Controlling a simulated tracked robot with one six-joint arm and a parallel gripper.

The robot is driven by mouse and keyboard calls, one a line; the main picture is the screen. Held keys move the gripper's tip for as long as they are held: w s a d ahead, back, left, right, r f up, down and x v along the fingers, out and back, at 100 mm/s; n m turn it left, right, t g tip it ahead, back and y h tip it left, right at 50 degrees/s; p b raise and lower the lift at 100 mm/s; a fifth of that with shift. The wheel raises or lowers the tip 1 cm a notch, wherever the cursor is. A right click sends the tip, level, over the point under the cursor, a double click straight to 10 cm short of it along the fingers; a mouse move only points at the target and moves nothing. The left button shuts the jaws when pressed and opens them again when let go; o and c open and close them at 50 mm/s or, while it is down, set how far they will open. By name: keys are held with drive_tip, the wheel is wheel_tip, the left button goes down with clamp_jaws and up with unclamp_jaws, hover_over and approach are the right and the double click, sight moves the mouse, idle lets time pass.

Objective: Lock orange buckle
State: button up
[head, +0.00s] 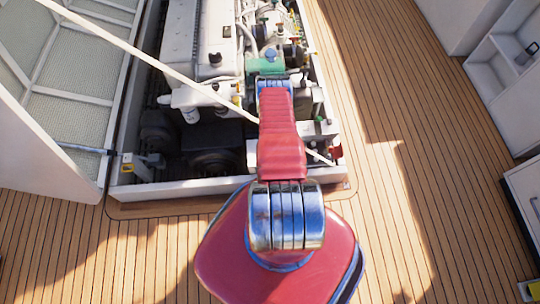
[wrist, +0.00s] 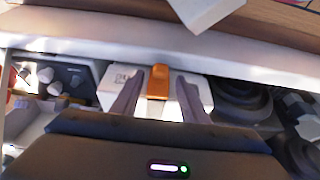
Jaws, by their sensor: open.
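The orange buckle (wrist: 158,82) shows in the wrist view as a small upright orange tab in front of a white box (wrist: 112,80) with small dark markings. My gripper (wrist: 161,77) is open, with one dark finger on each side of the buckle. A gap shows between the buckle and each finger in the picture; depth is hard to judge. The buckle's lower end is cut off by my gripper's body. In the head view my arm reaches over the engine hatch, and I cannot make out the buckle or my fingers there.
The white engine (head: 215,40) fills the hatch, with hoses and dark parts around it. A pale hatch rim (head: 190,189) borders the front. A raised hatch cover (head: 75,85) stands at left, and a pale strut crosses diagonally. Wooden deck (head: 400,205) is free at right.

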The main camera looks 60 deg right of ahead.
drive_tip(key=shift+x, duration=2)
drive_tip(key=shift+c, duration=0.6)
drive_tip(key=c, duration=0.7)
drive_tip(key=shift+f+t+h, duration=0.2)
drive_tip(key=shift+t+h, duration=0.2)
drive_tip(key=shift+h, duration=0.1)
drive_tip(key=o, duration=0.8)
drive_tip(key=shift+r, duration=0.15)
